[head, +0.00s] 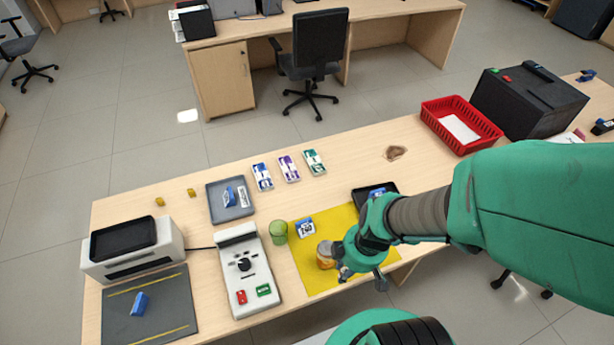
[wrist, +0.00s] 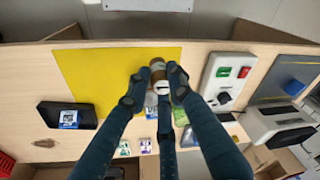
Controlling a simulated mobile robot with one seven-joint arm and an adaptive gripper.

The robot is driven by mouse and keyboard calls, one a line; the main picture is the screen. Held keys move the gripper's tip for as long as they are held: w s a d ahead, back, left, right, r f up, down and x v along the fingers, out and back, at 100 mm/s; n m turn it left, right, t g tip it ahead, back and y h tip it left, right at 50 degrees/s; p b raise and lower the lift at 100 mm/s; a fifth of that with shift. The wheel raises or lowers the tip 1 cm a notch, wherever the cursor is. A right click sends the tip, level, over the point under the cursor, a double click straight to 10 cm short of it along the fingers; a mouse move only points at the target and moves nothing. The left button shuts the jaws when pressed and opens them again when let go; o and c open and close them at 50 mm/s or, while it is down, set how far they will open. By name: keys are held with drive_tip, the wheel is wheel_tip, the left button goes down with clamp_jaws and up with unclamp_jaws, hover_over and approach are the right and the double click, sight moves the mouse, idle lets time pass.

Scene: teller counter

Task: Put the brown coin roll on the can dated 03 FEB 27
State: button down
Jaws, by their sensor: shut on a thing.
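My gripper (wrist: 160,76) is shut on a brown cylinder with a pale band (wrist: 157,66), which I take for the brown coin roll. In the head view my gripper (head: 345,264) is low over the yellow mat, right beside an orange-brown cylinder with a grey top (head: 325,257). I cannot tell whether this cylinder is the held roll or a can. A green can-like cup (head: 279,232) stands left of the mat; it also shows in the wrist view (wrist: 181,118). No date is readable.
The yellow mat (head: 307,271) has bare room at its front left. A white device with a dial (head: 240,285) stands left of it. A black tray (head: 363,205) lies behind my arm. A grey tray (head: 218,211) and several banknote bundles (head: 289,169) lie farther back.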

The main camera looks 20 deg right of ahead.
drive_tip(key=w, duration=0.8)
drive_tip(key=w+d+f+b, duration=0.1)
drive_tip(key=w, duration=0.3)
drive_tip(key=shift+w, duration=0.4)
drive_tip(key=shift+f, duration=0.2)
drive_tip(key=shift+f+b, duration=0.45)
drive_tip(key=shift+f, duration=1.2)
drive_tip(key=shift+f, duration=0.15)
drive_tip(key=c, duration=1.5)
unclamp_jaws()
drive_tip(key=shift+c, duration=0.2)
wheel_tip(320, 180, up, 12)
drive_tip(key=s+d+p, duration=0.1)
drive_tip(key=p, duration=0.1)
drive_tip(key=shift+s+d, duration=0.15)
drive_tip(key=shift+d, duration=0.1)
